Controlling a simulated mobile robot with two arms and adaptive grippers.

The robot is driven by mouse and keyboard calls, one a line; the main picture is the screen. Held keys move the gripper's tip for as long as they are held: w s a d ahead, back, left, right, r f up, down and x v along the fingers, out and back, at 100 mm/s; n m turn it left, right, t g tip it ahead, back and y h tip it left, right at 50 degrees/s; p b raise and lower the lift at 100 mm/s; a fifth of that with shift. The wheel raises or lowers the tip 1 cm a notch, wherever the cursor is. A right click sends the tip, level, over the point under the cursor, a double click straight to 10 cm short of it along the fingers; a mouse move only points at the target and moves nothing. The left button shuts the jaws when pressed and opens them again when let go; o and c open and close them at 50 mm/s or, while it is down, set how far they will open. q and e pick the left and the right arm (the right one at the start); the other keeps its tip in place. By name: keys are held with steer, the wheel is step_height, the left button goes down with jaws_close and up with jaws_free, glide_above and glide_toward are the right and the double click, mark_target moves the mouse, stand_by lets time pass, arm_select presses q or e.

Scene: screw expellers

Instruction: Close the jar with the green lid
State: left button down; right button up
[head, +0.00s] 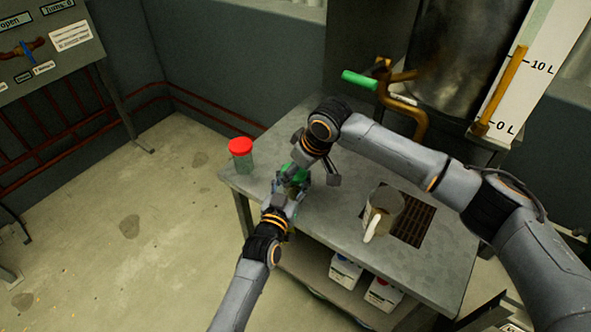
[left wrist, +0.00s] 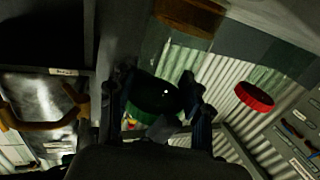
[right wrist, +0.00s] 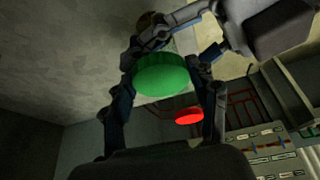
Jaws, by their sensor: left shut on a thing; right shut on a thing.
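The green lid (head: 299,157) is between the fingers of my right gripper (head: 312,171), which is shut on it above the near left part of the table. In the right wrist view the green lid (right wrist: 161,73) shows large between the fingertips. My left gripper (head: 285,193) is shut on the jar (head: 292,178) directly below the lid; the fingers hide most of the jar. In the left wrist view a dark round shape (left wrist: 155,95) sits between the left fingers. Lid and jar are very close together; I cannot tell whether the lid is seated.
A second jar with a red lid (head: 240,147) stands at the table's left corner. A pipe with a green handle (head: 360,80) is at the back. Boxes (head: 345,270) sit on the lower shelf.

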arm_select(q)
steer(key=shift+w+a+f, duration=0.1)
steer(key=shift+a+f, duration=0.05)
steer(key=shift+a, duration=0.05)
arm_select(e)
steer(key=shift+a+r, duration=0.15)
steer(key=shift+r, duration=0.2)
stand_by(0.4)
arm_select(q)
steer(key=shift+d, duration=0.2)
arm_select(e)
steer(key=shift+f, duration=0.95)
arm_select(q)
steer(key=shift+s+d+r, duration=0.15)
steer(key=shift+s+r, duration=0.05)
steer(key=shift+r, duration=0.1)
arm_select(e)
steer(key=shift+o, duration=0.2)
steer(key=shift+d+f, duration=0.25)
steer(key=o, duration=0.7)
arm_select(q)
steer(key=shift+w, duration=0.2)
arm_select(e)
steer(key=shift+w+a, duration=0.1)
steer(key=shift+w, duration=0.1)
